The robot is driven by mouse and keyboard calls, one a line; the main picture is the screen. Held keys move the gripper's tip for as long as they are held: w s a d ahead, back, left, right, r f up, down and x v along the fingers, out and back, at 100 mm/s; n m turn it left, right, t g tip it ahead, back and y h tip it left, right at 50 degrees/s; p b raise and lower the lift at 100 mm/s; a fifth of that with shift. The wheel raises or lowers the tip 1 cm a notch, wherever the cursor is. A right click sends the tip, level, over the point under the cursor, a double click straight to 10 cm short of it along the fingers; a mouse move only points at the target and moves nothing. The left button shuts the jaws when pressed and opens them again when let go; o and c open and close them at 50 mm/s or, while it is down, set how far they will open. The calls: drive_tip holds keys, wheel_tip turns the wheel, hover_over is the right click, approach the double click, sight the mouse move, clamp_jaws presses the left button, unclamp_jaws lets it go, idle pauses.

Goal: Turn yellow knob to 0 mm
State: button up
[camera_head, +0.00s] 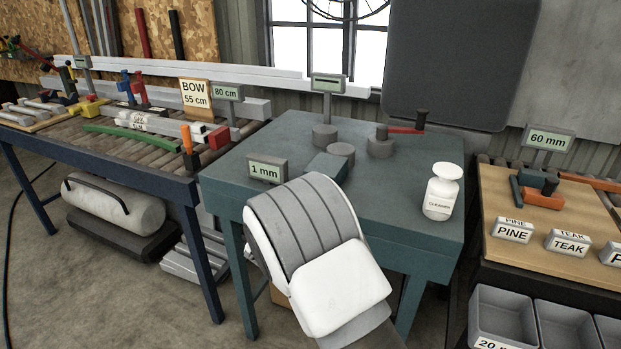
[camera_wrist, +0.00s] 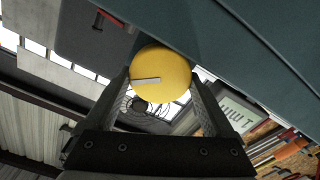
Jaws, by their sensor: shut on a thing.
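The yellow knob (camera_wrist: 165,88) shows in the wrist view as a round disc with a short pale mark on its face. My gripper (camera_wrist: 161,77) is shut on it, with one dark finger on either side. The mark lies nearly level in that view. In the head view my pale arm hides the knob and the gripper. A small display (camera_head: 266,169) at the front left of the teal bench (camera_head: 400,215) reads 1 mm. It also shows upside down in the wrist view (camera_wrist: 238,113).
The bench bears grey round posts (camera_head: 325,137), a red-handled part (camera_head: 405,130) and a white cleaner bottle (camera_head: 441,192). A roller table (camera_head: 110,152) with profiles stands left. A wooden board (camera_head: 500,185) with labelled blocks and grey bins (camera_head: 503,315) are at right.

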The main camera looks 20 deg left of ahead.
drive_tip(key=shift+f+n+p, duration=0.1)
drive_tip(key=shift+n+p, duration=0.6)
drive_tip(key=shift+n, duration=0.1)
drive_tip(key=o, duration=1.1)
drive_tip(key=s, duration=0.5)
drive_tip(key=s+a+p, duration=0.1)
drive_tip(key=s, duration=1.1)
drive_tip(key=shift+s+a+p, duration=0.2)
drive_tip(key=shift+p, duration=0.2)
